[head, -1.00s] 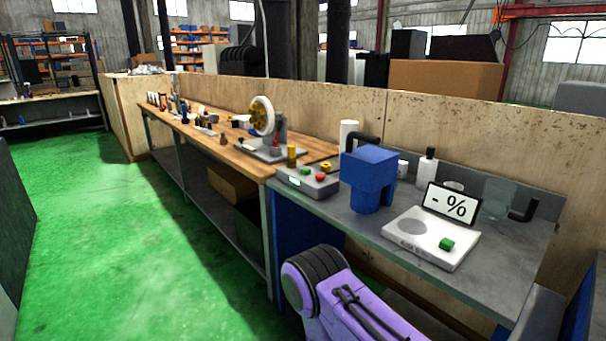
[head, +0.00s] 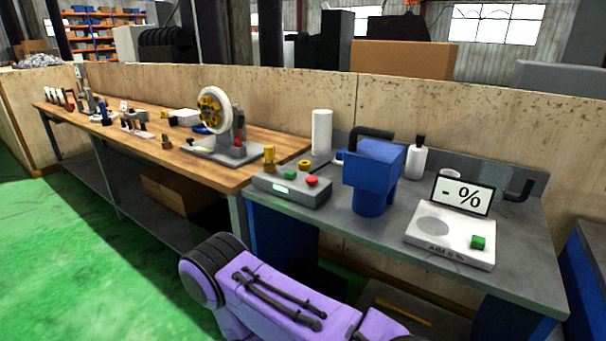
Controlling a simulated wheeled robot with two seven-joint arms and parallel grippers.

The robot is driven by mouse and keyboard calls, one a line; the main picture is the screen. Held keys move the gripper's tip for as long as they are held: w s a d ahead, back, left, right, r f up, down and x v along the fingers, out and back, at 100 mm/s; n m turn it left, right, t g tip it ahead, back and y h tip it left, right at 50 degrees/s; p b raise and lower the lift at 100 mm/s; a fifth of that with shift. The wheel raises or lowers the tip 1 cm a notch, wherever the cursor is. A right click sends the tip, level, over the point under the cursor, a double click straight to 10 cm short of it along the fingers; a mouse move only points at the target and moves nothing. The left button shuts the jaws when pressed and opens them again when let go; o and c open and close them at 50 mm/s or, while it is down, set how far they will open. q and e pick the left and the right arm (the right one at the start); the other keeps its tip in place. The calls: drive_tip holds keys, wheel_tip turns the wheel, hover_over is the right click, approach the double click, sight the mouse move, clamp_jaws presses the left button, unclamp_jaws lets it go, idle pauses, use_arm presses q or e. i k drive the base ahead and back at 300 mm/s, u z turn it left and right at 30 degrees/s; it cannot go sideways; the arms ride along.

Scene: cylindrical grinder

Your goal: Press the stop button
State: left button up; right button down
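A grey control box (head: 290,195) sits on the grey bench at the left end of its top. On it are a red button (head: 311,181), a green button (head: 290,175), a yellow knob (head: 305,164) and a small lit green display. The red button looks like the stop button; no label is readable. Nothing touches or covers it. Neither of my grippers is in view. A purple arm link of mine with black parts shows at the bottom, in front of the bench.
A grinder with a white wheel (head: 215,108) stands on the wooden bench left of the box. A blue machine (head: 372,178) stands just right of the box. Further right is a white scale (head: 450,242) with a "- %" display. Green floor at left is clear.

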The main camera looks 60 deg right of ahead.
sight(311, 180)
drive_tip(key=z, duration=0.6)
drive_tip(key=i, duration=0.75)
drive_tip(key=z, duration=1.1)
drive_tip(key=i, duration=0.25)
drive_tip(key=z, duration=0.25)
